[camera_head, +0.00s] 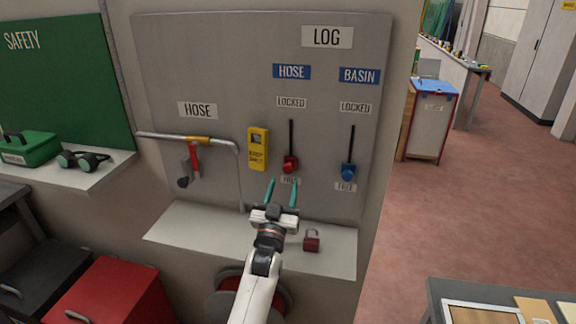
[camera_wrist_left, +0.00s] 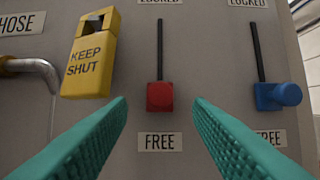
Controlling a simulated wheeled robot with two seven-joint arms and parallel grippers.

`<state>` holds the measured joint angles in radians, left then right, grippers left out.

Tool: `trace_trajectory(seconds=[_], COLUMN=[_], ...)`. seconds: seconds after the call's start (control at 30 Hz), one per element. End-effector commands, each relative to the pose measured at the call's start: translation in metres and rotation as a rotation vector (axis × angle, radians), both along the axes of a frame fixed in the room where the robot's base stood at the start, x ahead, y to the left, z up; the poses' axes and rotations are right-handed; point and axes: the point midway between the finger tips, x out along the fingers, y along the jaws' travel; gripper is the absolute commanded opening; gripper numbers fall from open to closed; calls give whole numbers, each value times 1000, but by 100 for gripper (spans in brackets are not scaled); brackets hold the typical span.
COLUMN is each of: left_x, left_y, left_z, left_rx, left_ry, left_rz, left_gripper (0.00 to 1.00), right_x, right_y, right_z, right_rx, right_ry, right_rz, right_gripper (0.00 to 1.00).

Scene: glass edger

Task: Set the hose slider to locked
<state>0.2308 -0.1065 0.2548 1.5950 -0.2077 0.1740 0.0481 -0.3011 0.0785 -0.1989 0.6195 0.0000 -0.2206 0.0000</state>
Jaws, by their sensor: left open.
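The red hose slider knob (camera_head: 290,165) sits at the bottom of its black vertical slot under the blue HOSE label (camera_head: 292,72), just above a FREE label. The LOCKED label (camera_head: 291,102) is at the slot's top. In the left wrist view the red knob (camera_wrist_left: 160,96) shows between my fingertips, with the FREE label (camera_wrist_left: 160,142) below it. My left gripper (camera_head: 282,190) is open and empty, with teal fingers pointing at the panel just below the knob in the head view. I cannot tell the exact gap to the knob. My right gripper is not seen.
The blue basin knob (camera_head: 348,171) is low in its slot to the right. A yellow KEEP SHUT tag (camera_head: 258,149) hangs to the left, beside the hose pipe (camera_head: 190,138) with a red handle. A red padlock (camera_head: 312,240) stands on the shelf (camera_head: 190,232) below.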

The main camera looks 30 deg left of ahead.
Motion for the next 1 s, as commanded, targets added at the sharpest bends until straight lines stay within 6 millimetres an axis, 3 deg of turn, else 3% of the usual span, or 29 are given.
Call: trace_trajectory(seconds=[0.1,0.33,0.77,1.0], left_x=[23,52,60,60], left_y=[6,14,16,16], left_z=[14,24,26,26], left_rx=[1,0,-1,-1], left_ry=[-1,1,2,2], left_rz=[0,0,0,0], left_gripper=[46,46,46,7], right_x=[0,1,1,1], right_y=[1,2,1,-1], right_z=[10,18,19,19], right_rx=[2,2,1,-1], right_ry=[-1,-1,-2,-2], right_rz=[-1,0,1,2], right_gripper=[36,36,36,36])
